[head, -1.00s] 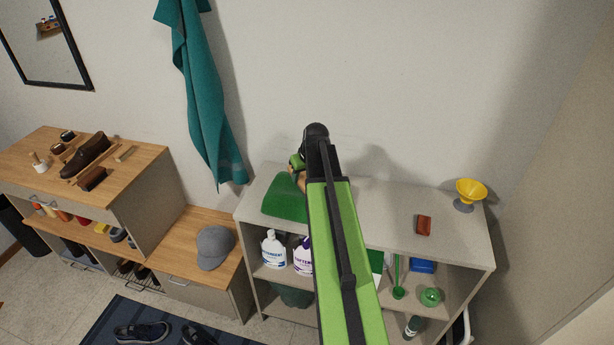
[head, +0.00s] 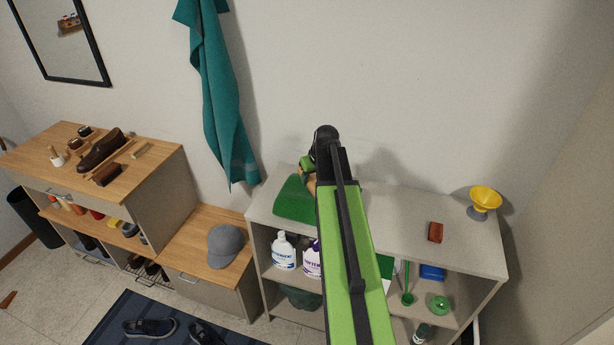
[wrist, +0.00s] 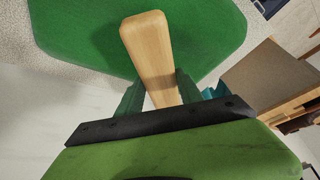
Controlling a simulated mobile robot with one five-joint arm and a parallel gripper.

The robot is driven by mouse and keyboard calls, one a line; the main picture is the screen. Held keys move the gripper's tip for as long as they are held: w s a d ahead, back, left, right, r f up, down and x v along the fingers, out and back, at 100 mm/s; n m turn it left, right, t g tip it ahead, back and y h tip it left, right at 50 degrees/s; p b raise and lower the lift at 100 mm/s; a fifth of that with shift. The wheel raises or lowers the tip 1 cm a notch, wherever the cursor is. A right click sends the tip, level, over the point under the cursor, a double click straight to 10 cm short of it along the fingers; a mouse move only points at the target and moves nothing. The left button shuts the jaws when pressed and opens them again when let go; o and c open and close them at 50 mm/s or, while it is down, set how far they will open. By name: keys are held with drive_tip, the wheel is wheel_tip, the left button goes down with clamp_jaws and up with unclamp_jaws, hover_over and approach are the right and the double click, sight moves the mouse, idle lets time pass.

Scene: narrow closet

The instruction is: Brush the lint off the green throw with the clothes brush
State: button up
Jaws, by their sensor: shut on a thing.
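The green throw (head: 294,200) lies folded on the left part of the pale shelf unit's top. It also fills the upper part of the wrist view (wrist: 85,35). My gripper (wrist: 158,80) is shut on the pale wooden clothes brush (wrist: 149,42), whose wood lies between the two green fingers. The brush is over the throw in the wrist view; I cannot tell whether it touches the cloth. Its bristles are not visible. In the head view my arm hides most of the gripper and brush. No lint can be made out on the throw.
A red-brown block (head: 435,232) and a yellow funnel-shaped thing (head: 485,200) stand on the right of the shelf top (head: 390,220). A teal towel (head: 222,110) hangs behind. A grey cap (head: 225,243) sits on the lower bench at left. White bottles (head: 284,252) stand below.

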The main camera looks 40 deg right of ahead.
drive_tip(key=shift+s+d+f, duration=0.1)
drive_tip(key=shift+s+d, duration=0.65)
drive_tip(key=shift+s, duration=0.35)
drive_tip(key=shift+s+d, duration=0.75)
drive_tip(key=shift+s, duration=0.35)
drive_tip(key=shift+s+d, duration=0.65)
drive_tip(key=shift+s, duration=0.2)
drive_tip(key=shift+s+d, duration=0.6)
drive_tip(key=shift+s, duration=0.2)
wheel_tip(320, 180, up, 6)
drive_tip(key=p, duration=0.6)
drive_tip(key=shift+w, duration=0.1)
wheel_tip(320, 180, up, 3)
drive_tip(key=p, duration=0.3)
